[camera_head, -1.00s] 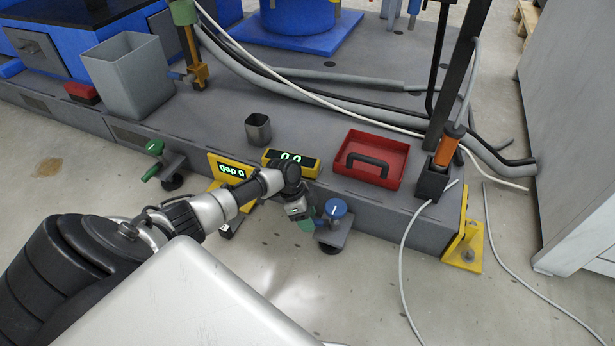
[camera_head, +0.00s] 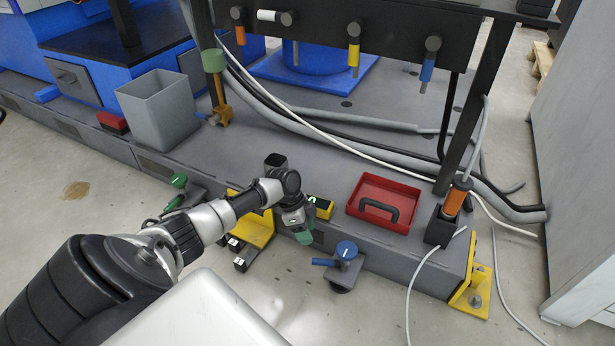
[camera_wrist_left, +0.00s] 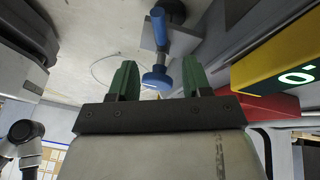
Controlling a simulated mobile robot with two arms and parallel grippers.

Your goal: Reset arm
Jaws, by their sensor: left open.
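In the left wrist view my left gripper (camera_wrist_left: 158,82) shows two green fingers spread apart with nothing held. The blue knob (camera_wrist_left: 157,79) appears beyond the gap between them. My left arm partly covers the yellow display box (camera_head: 321,207) on the platform. My right gripper is not seen in either view.
Cables run along the floor at right. A green-knobbed valve (camera_head: 178,181) is left.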

